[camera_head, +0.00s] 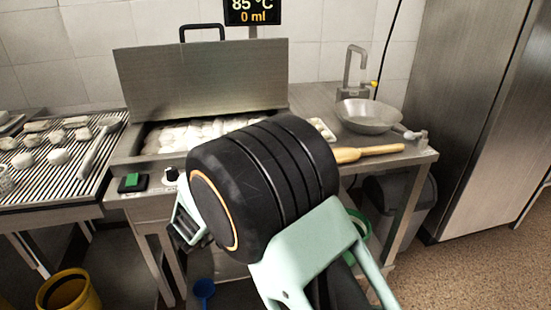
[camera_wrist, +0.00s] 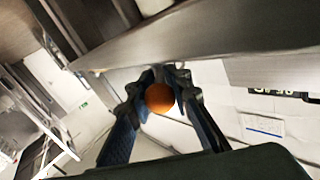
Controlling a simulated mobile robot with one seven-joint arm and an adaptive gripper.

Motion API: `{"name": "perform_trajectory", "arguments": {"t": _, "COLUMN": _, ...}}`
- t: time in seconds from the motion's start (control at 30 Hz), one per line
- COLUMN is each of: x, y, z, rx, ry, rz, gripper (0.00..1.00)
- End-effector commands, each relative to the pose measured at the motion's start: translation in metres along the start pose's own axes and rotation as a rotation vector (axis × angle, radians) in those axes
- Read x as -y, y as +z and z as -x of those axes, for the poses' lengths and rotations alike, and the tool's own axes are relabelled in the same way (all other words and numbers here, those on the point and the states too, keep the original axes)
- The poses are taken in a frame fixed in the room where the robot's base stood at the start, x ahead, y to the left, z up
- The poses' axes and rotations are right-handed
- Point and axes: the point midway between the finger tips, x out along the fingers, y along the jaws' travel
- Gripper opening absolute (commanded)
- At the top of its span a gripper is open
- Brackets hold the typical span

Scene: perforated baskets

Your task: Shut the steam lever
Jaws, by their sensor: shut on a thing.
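In the wrist view an orange ball-shaped knob (camera_wrist: 159,98) sits between the two dark fingers of my gripper (camera_wrist: 164,84). I take it for the end of the steam lever; the rest of the lever is hidden. The fingers are closed on the knob from both sides. A broad metal edge (camera_wrist: 200,42) runs close above the fingertips. In the head view my black and mint arm covers the front of the metal cooker (camera_head: 135,160), and the lever and knob do not show. Only part of my gripper (camera_head: 190,222) shows there, low by the cooker's front.
The cooker's metal lid (camera_head: 200,80) stands raised, with white pieces inside. A green switch (camera_head: 131,181) and a dark dial (camera_head: 171,174) are on its front. A ridged tray (camera_head: 50,185) stands left, a sink (camera_head: 368,117) and wooden rolling pin (camera_head: 368,153) right. A yellow bucket (camera_head: 68,290) is below.

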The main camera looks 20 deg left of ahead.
Motion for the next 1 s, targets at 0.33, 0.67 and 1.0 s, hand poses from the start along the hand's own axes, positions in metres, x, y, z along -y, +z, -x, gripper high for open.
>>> {"name": "perform_trajectory", "arguments": {"t": 0.33, "x": 0.0019, "y": -0.0017, "z": -0.0017, "rx": -0.023, "ry": 0.096, "rz": -0.002, "gripper": 0.0}}
{"name": "perform_trajectory", "arguments": {"t": 0.67, "x": 0.0019, "y": -0.0017, "z": -0.0021, "rx": -0.026, "ry": 0.104, "rz": -0.002, "gripper": 0.0}}
{"name": "perform_trajectory", "arguments": {"t": 1.0, "x": 0.0019, "y": -0.0011, "z": -0.0015, "rx": -0.024, "ry": 0.103, "rz": -0.002, "gripper": 0.38}}
